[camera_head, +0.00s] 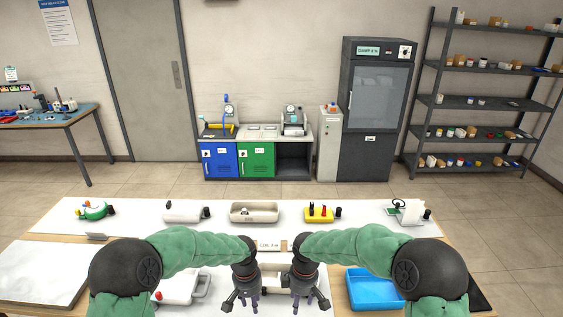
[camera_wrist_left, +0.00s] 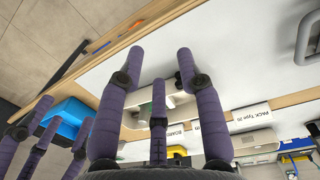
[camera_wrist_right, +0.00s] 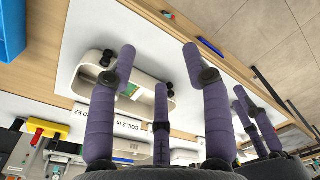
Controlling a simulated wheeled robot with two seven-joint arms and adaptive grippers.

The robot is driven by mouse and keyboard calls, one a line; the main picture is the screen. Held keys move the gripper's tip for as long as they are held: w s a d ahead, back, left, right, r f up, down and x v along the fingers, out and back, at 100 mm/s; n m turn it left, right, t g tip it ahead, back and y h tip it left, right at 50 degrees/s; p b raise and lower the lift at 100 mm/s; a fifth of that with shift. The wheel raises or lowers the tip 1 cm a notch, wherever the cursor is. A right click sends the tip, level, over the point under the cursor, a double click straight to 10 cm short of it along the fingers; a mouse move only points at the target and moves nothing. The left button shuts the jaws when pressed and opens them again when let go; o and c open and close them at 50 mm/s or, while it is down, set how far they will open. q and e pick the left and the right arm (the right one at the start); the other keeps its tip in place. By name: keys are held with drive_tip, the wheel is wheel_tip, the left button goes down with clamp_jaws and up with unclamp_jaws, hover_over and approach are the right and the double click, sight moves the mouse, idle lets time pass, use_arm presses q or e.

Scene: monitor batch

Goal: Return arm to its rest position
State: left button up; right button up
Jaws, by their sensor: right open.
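My left gripper (camera_head: 243,300) hangs over the front middle of the table, fingers pointing down. It also shows in the left wrist view (camera_wrist_left: 158,75), with its fingers spread and nothing between them. My right gripper (camera_head: 307,298) hangs close beside it on the right. In the right wrist view (camera_wrist_right: 158,72) its fingers are spread and empty. A pale tray (camera_wrist_right: 148,72) with a green piece lies below the right gripper; the fingers partly hide it, and I cannot tell the gap. Both arms bend inward from the sides.
The table's white mat (camera_head: 140,223) carries a green device (camera_head: 95,211), a beige tray (camera_head: 254,219) and a yellow block (camera_head: 318,215) along the back. A white handled device (camera_head: 178,287) is left of my grippers, a blue tray (camera_head: 375,292) right. The two grippers have little room between them.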

drive_tip(key=s+d+f+m+y+b, duration=0.1)
drive_tip(key=s+f+m+y, duration=0.1)
drive_tip(key=s+f+m, duration=0.5)
drive_tip(key=s+f+m+y+b, duration=0.1)
drive_tip(key=s+f, duration=0.4)
drive_tip(key=f, duration=0.6)
use_arm(q)
drive_tip(key=s+f+n+h+b, duration=0.1)
drive_tip(key=s+f+n+h, duration=0.2)
drive_tip(key=s+f, duration=1.9)
drive_tip(key=s, duration=0.2)
drive_tip(key=shift+s+a+f+t, duration=0.15)
drive_tip(key=shift+s+a+t, duration=0.15)
drive_tip(key=shift+s+a, duration=0.05)
use_arm(e)
drive_tip(key=s+d+f+m, duration=0.3)
drive_tip(key=s+f+m, duration=0.3)
drive_tip(key=s, duration=0.6)
drive_tip(key=shift+d+f+m+t, duration=0.2)
drive_tip(key=shift+m+t, duration=0.1)
drive_tip(key=shift+m, duration=0.6)
